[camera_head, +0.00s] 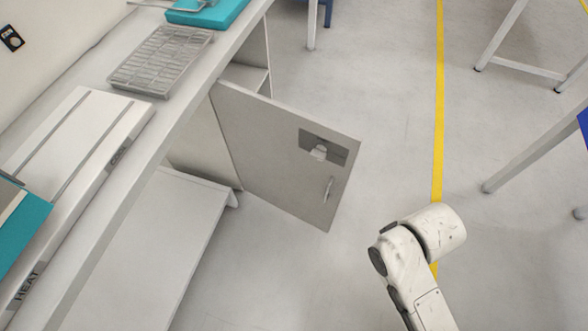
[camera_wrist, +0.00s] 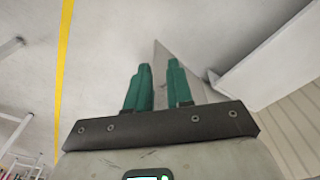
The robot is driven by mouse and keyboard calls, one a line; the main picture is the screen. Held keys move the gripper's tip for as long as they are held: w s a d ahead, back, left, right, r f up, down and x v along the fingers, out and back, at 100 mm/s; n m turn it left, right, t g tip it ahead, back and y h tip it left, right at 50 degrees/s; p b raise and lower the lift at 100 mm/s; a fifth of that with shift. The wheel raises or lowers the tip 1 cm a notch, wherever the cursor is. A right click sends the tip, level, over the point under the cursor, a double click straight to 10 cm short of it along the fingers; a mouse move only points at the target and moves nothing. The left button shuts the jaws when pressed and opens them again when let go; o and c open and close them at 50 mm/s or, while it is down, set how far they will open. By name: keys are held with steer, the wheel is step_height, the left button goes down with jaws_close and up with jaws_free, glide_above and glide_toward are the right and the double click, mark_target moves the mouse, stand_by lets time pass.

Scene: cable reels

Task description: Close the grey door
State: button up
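The grey door (camera_head: 270,150) hangs open from the workbench cabinet, swung out over the floor to the right. It has a dark recessed plate with a pale latch (camera_head: 319,152) and a slim handle (camera_head: 328,189) near its free edge. My gripper (camera_wrist: 159,66) shows in the wrist view, with its two green fingers apart and nothing held. A grey panel, probably the door (camera_wrist: 161,85), shows behind and between the fingers; I cannot tell whether they touch it. In the head view my arm is right of the door, and the gripper itself is not seen.
The workbench (camera_head: 190,120) runs along the left, carrying a metal rack (camera_head: 160,60) and a teal tray (camera_head: 208,12). A yellow line (camera_head: 438,100) crosses the floor. White table legs (camera_head: 535,150) stand at the right. The floor between door and line is clear.

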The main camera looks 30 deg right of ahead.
steer(key=shift+w+f, duration=0.1)
steer(key=shift+f, duration=0.1)
steer(key=shift+c, duration=0.8)
steer(key=w+f+h+b, duration=0.1)
steer(key=w+d+f+h+b, duration=0.1)
steer(key=f+b, duration=0.1)
steer(key=w+d+f+h+b, duration=0.1)
steer(key=f+b, duration=0.1)
steer(key=shift+w+n, duration=0.1)
steer(key=shift+n, duration=0.2)
jaws_close()
steer(key=n+t+h+b, duration=0.7)
steer(key=t+h+b, duration=0.2)
steer(key=h+b, duration=0.4)
glide_toward(342, 158)
steer(key=shift+y, duration=0.6)
steer(key=b+x, duration=0.1)
steer(key=x, duration=0.1)
steer(key=b+x, duration=0.1)
steer(key=x, duration=0.4)
steer(key=shift+s+d+r+b, duration=0.1)
steer(key=shift+s+r+b, duration=0.15)
steer(key=shift+r+b, duration=0.15)
